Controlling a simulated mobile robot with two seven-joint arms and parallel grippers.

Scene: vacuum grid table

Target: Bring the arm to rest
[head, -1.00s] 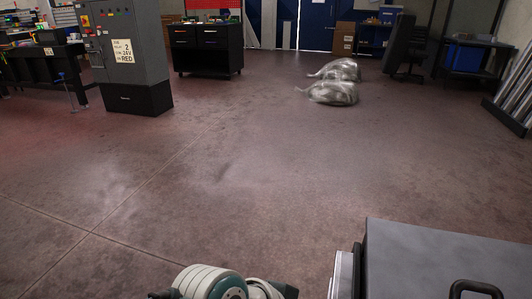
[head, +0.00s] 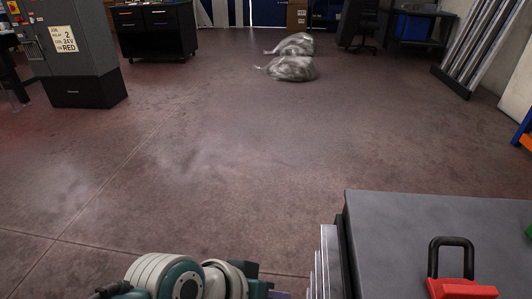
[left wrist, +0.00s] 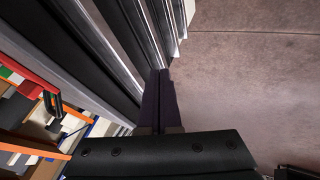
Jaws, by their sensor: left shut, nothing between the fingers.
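My left arm shows at the bottom of the head view as white and teal links, low beside the grey-topped cabinet (head: 400,225). In the left wrist view my left gripper (left wrist: 159,80) is shut, its two dark purple fingers together with nothing between them. The fingers are near the cabinet's metal-edged drawer fronts (left wrist: 115,50); I cannot tell how wide the gap is. My right gripper is in neither view.
A red object with a black handle (head: 464,287) is on the cabinet top. Open floor (head: 230,160) lies ahead. A grey control cabinet (head: 85,50) stands left, a black drawer unit (head: 155,30) behind it, and silvery wrapped bundles (head: 290,68) at the far middle.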

